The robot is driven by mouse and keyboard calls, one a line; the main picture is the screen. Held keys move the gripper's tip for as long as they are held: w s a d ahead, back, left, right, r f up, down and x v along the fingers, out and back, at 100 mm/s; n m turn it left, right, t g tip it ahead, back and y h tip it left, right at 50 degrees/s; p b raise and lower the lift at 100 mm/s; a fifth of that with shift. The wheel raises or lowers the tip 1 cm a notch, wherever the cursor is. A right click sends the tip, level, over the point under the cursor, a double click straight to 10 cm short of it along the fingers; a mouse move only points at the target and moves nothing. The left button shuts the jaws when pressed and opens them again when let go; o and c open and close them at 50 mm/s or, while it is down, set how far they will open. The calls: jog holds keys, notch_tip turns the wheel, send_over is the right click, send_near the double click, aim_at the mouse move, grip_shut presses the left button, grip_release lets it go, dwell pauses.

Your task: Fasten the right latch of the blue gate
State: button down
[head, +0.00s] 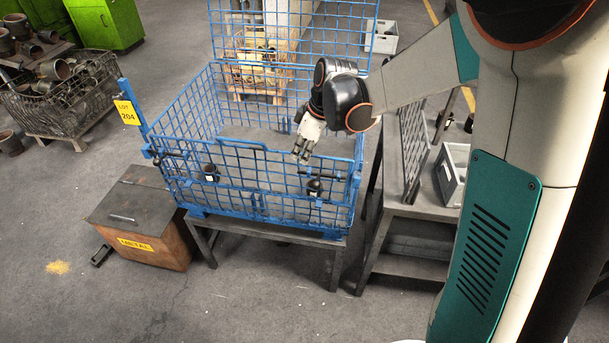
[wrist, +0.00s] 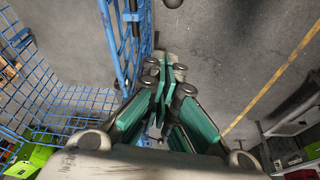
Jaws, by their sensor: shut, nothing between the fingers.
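The blue gate (head: 262,177) is the mesh front of a blue wire cage and stands upright. The right latch (head: 314,187) shows as a dark knob with a dark bar on the right part of the gate. Whether its bolt is engaged is too small to tell. A similar left latch (head: 211,172) sits on the left part. My gripper (head: 303,154) is shut and empty, above and slightly left of the right latch, apart from it. In the wrist view my gripper's fingertips (wrist: 168,66) are together beside blue mesh (wrist: 124,45) with a dark fitting on it.
The cage stands on a grey table (head: 270,230). A metal bench (head: 420,205) with a grey bin (head: 451,175) is close on the right. A metal box (head: 142,215) stands at left. Floor in front is clear.

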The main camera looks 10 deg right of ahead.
jog(key=shift+f, duration=0.15)
notch_tip(320, 180, down, 8)
jog(key=b, duration=0.4)
jog(key=shift+s+d+f, duration=0.25)
jog(key=shift+d, duration=0.05)
dwell(0.4)
jog(key=shift+s+d, duration=0.3)
jog(key=shift+d, duration=0.4)
jog(key=shift+s+d, duration=0.35)
jog(key=shift+d, duration=0.3)
jog(key=shift+s+d, duration=0.3)
jog(key=shift+d, duration=0.5)
